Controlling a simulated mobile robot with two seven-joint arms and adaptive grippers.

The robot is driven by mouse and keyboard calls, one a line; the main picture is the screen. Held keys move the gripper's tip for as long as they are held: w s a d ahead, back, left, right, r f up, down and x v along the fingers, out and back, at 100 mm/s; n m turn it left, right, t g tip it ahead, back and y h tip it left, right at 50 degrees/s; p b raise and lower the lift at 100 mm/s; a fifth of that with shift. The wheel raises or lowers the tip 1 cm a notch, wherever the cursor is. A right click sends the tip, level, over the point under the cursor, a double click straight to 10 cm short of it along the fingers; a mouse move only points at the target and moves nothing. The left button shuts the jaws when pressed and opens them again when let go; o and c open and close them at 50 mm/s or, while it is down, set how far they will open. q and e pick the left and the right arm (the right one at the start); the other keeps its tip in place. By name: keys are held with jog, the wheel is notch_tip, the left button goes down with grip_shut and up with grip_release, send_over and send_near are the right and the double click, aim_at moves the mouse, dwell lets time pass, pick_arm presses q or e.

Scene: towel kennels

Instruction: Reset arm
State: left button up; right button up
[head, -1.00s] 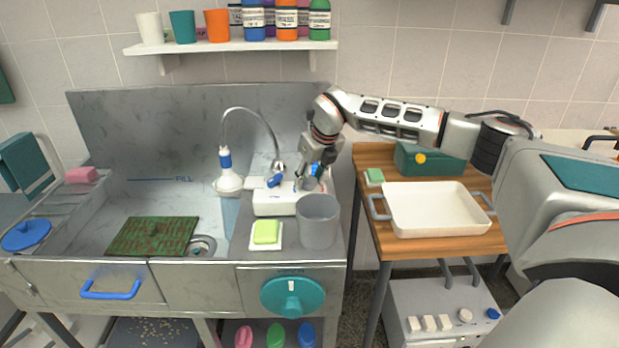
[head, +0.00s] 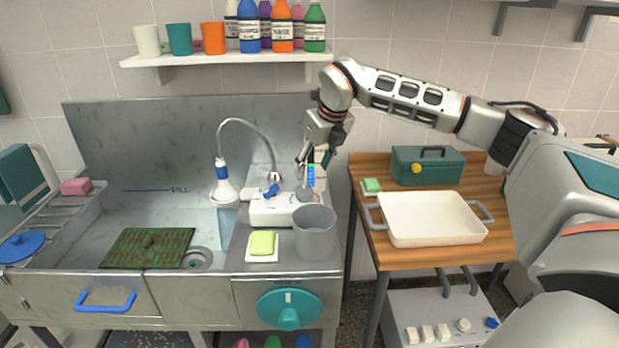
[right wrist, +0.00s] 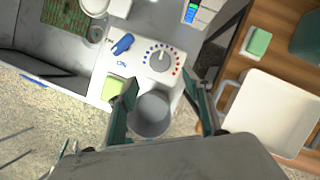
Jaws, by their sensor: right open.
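My right gripper (head: 316,165) points down over the back of the white control unit (head: 262,209). Its fingers are apart and nothing is between them. In the right wrist view the open fingers (right wrist: 160,100) frame the grey cup (right wrist: 152,116), which stands below and apart from them. In the head view that grey cup (head: 315,238) stands on the counter in front of the unit. My left gripper is not in view.
A faucet (head: 245,125) arches over the sink. A yellow-green sponge (head: 262,243) lies left of the cup. A cream tray (head: 430,221) and green box (head: 428,166) stand on the wooden table at right. A shelf (head: 230,58) with bottles hangs above.

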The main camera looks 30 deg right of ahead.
jog(key=shift+v, duration=1)
